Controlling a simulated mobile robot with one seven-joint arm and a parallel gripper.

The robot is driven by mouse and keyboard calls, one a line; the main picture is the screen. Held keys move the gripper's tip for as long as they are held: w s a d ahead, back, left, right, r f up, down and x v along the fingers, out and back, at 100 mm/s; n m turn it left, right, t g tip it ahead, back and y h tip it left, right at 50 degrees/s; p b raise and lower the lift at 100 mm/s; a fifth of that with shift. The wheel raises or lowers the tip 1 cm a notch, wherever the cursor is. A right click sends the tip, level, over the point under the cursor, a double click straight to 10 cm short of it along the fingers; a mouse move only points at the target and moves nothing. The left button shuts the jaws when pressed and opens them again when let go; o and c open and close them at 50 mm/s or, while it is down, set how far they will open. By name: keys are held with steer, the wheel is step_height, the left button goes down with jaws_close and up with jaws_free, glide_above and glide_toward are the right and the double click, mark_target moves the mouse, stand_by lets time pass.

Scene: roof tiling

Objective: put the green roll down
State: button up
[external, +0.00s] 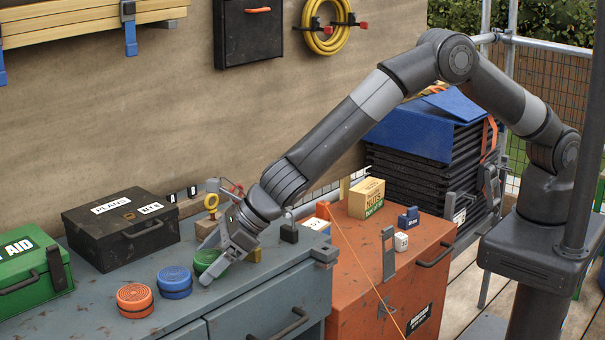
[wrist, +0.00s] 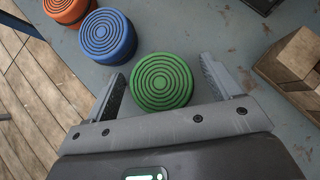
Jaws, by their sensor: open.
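The green roll (wrist: 162,82) stands flat on the grey-blue bench top (wrist: 215,25), its ringed top facing up. In the wrist view it sits between the two spread fingers of my gripper (wrist: 162,85), with a visible gap at each side. In the external view my gripper (external: 215,262) is low over the bench and partly hides the green roll (external: 205,258). The blue roll (external: 174,282) and the orange roll (external: 134,300) stand in a row to its left, and both also show in the wrist view.
A black box (external: 121,228) stands behind the rolls and a green first aid case (external: 33,272) is at the far left. A wooden block (wrist: 290,68) lies right of my gripper in the wrist view. The orange cabinet (external: 378,262) adjoins the bench on the right.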

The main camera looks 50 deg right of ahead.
steer(key=c, duration=1.2)
